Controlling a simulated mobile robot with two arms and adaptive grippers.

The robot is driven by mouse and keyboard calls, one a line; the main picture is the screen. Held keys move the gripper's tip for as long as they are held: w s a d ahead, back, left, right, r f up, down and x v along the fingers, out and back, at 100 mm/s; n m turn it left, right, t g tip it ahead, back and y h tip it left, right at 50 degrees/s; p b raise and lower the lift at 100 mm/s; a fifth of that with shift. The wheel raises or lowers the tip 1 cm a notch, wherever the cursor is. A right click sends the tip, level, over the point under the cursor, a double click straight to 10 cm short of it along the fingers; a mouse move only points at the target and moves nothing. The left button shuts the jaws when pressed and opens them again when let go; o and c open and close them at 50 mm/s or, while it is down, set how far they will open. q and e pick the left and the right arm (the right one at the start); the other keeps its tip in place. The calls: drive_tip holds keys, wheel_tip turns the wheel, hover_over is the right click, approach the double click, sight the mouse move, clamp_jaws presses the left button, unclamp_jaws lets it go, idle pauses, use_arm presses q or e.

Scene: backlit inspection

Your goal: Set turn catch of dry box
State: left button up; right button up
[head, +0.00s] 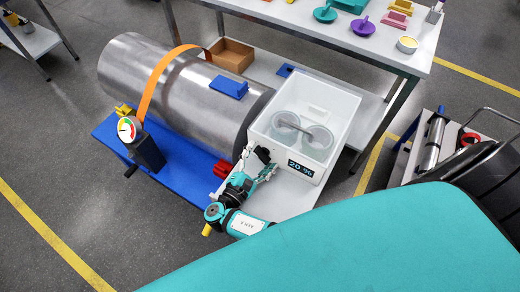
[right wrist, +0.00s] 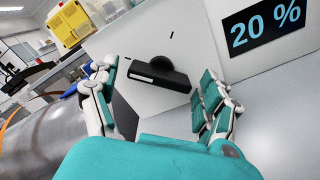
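The dry box (head: 335,103) is a white box with two round grey items inside and a "20 %" display (head: 300,168), which also shows in the right wrist view (right wrist: 262,25). Its turn catch (right wrist: 160,73) is a black bar with a round hub on the white side wall. The bar lies nearly level in the picture, its right end slightly lower. My right gripper (head: 262,163) is at the box's near left corner. In the right wrist view my right gripper (right wrist: 160,80) is open, fingers either side of the catch, with visible gaps. My left gripper is not in view.
A large metal cylinder (head: 180,85) with an orange strap (head: 160,70) lies left of the box on a blue base (head: 180,172). A gauge (head: 127,130) stands at its front. A brown open box (head: 231,54) is behind.

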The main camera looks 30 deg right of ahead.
sight(260, 157)
wheel_tip(260, 157, up, 10)
drive_tip(key=shift+f, duration=0.1)
idle(0.7)
idle(0.5)
